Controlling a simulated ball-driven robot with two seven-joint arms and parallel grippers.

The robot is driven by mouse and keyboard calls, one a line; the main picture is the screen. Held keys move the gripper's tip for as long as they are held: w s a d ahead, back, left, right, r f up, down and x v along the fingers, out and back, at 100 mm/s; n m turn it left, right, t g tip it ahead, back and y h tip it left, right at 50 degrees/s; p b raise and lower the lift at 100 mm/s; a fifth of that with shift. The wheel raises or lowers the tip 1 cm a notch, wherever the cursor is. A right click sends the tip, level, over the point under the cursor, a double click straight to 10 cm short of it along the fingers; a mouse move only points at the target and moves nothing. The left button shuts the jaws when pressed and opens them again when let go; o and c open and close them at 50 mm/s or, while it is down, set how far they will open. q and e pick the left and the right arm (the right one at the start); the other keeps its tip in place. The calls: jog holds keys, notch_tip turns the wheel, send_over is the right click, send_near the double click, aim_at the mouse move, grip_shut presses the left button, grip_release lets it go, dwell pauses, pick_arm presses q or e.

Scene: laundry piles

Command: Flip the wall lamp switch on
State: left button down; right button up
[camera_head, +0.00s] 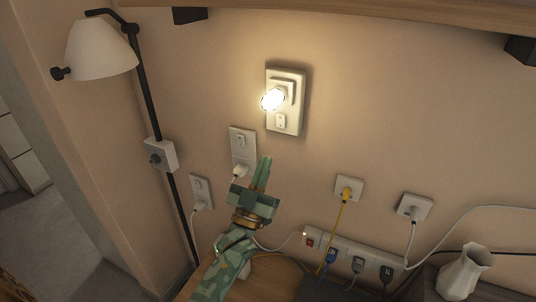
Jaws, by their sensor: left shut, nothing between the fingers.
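The wall lamp (101,50) has a white shade on a black arm and pole at the upper left, and its shade looks unlit. A white box with a dark knob (155,160) sits on the pole below it, and looks like the lamp's switch; its setting is too small to tell. My left gripper (263,168) is green camouflage, shut and empty, pointing up at the wall. It is to the right of the switch box, close to the double wall plate (243,142). I cannot tell whether it touches that plate. My right gripper is not in view.
A glowing night light (273,99) is plugged into a plate above my gripper. Other outlets hold a yellow plug (347,193) and a white plug (411,207). A power strip (343,252) and a white vase (465,273) are at lower right. A shelf (350,14) runs along the top.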

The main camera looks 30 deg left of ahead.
pick_arm(q)
jog(key=v, duration=0.5)
jog(key=shift+w+f+b, duration=0.1)
jog(key=shift+f+b, duration=0.05)
jog(key=shift+b, duration=0.2)
notch_tip(320, 180, down, 15)
jog(key=d+m+g+h, duration=0.1)
jog(key=d+g+h, duration=0.1)
jog(key=g, duration=0.3)
jog(key=s+d+f+m+g, duration=0.1)
jog(key=s+f+g, duration=0.35)
jog(key=f, duration=0.65)
jog(key=s+d+f+g, duration=0.1)
jog(key=s+f+g, duration=0.4)
jog(key=f, duration=0.5)
jog(key=s+f+m+g, duration=0.1)
jog(key=s+f+g, duration=0.2)
jog(key=s+f, duration=0.55)
jog(key=s+f+g, duration=0.2)
jog(key=s+f, duration=0.3)
jog(key=s, duration=0.6)
jog(key=s+a+f+g, duration=0.1)
jog(key=s+f+g, duration=0.1)
jog(key=s, duration=0.7)
jog(key=s+a+f+m+g, duration=0.1)
jog(key=s+g, duration=0.3)
jog(key=s, duration=0.6)
jog(key=shift+s+f+y, duration=0.15)
jog(key=shift+f+y, duration=0.15)
jog(key=shift+f, duration=0.6)
